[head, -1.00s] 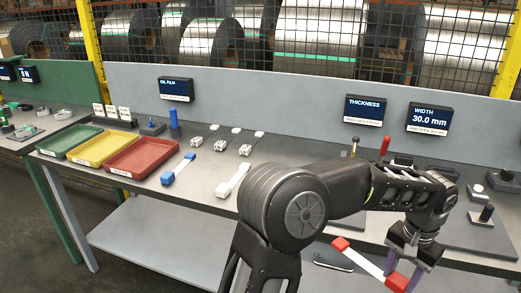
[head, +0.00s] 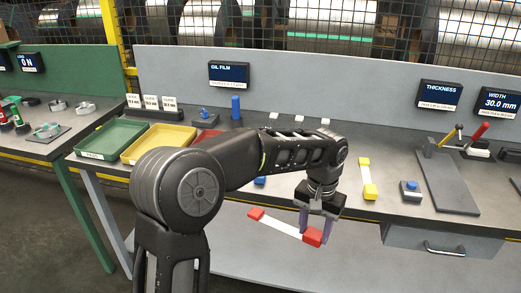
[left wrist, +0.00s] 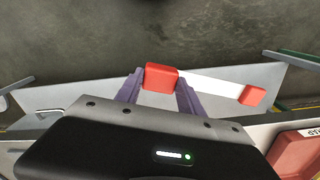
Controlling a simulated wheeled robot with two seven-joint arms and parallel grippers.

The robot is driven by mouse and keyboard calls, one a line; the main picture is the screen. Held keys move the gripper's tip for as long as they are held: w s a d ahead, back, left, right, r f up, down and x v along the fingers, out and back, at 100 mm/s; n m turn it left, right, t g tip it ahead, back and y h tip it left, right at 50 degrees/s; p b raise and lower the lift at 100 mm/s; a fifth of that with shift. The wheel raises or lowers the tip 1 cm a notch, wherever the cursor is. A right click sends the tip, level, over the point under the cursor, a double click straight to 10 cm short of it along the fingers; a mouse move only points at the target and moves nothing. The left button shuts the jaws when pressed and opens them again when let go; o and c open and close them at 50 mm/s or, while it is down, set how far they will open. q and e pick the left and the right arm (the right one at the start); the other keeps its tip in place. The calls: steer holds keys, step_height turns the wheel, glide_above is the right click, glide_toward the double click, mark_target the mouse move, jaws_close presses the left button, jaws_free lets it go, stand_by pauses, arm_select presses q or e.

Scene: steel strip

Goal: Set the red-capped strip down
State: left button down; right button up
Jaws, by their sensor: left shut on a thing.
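The red-capped strip is a pale bar (head: 283,226) with a red block at each end. My left gripper (head: 314,230) points down and is shut on the strip's right-hand red cap. The strip hangs clear in front of the bench edge, and its other red cap sticks out to the left. In the left wrist view the near red cap sits between the purple fingers (left wrist: 160,85), and the strip (left wrist: 210,85) reaches right to its far cap. My right gripper is out of view.
Green (head: 108,138) and yellow (head: 158,141) trays stand at the bench's left. The red tray (head: 206,136) is partly behind my arm. A yellow-capped strip (head: 367,180) lies right of the gripper, beside a blue-topped block (head: 410,190). A lower shelf (head: 380,265) runs beneath.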

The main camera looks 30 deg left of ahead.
arm_select(q)
steer(key=shift+s+a, duration=0.15)
steer(key=shift+a, duration=0.15)
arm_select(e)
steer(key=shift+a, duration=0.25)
arm_select(q)
steer(key=shift+d, duration=0.1)
